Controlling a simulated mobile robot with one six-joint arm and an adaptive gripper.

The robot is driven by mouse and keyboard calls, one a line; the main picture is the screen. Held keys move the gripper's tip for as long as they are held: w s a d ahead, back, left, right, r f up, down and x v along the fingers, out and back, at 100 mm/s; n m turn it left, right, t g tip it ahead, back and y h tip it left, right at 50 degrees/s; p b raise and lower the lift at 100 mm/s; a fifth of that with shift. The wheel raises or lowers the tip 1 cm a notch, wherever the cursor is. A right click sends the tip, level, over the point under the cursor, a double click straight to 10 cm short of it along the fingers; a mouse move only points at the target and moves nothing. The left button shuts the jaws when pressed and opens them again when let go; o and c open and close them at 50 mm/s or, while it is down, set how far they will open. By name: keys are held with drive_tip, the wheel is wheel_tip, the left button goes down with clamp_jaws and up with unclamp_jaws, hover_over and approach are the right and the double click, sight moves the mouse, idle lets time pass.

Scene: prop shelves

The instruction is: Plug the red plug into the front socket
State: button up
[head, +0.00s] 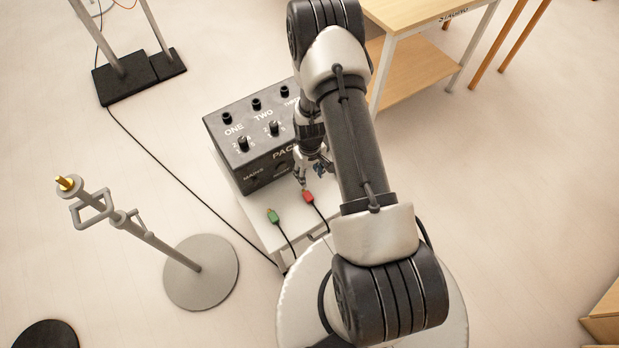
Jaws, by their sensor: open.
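The red plug (309,198) lies on the white stand in front of the black box, with its cord trailing toward me. My gripper (315,174) is open just above and behind the red plug. Its fingertips are small here, and I cannot tell whether they touch the plug. The black box (225,150) has sockets on top marked ONE, TWO and a partly covered third. A dark round front socket (281,169) seems to show there, partly unclear.
A green plug (273,216) with a cord lies left of the red one on the white stand (262,228). A grey microphone-like stand (200,262) is at the left. A wooden shelf table (420,70) stands behind right.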

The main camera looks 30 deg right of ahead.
drive_tip(key=a+r+t, duration=0.1)
drive_tip(key=a+r, duration=0.2)
drive_tip(key=r, duration=1.3)
drive_tip(key=a+r+t, duration=0.1)
drive_tip(key=a+r, duration=0.2)
drive_tip(key=r, duration=1.3)
drive_tip(key=s+a+r+t, duration=0.1)
drive_tip(key=s+a+r, duration=0.2)
drive_tip(key=s+r, duration=0.4)
drive_tip(key=s+a+r+t, duration=0.1)
drive_tip(key=s+a+r, duration=0.3)
drive_tip(key=s+r, duration=0.3)
drive_tip(key=s, duration=0.5)
drive_tip(key=shift+s+t, duration=0.2)
drive_tip(key=shift+t, duration=0.1)
drive_tip(key=shift+d+r, duration=0.1)
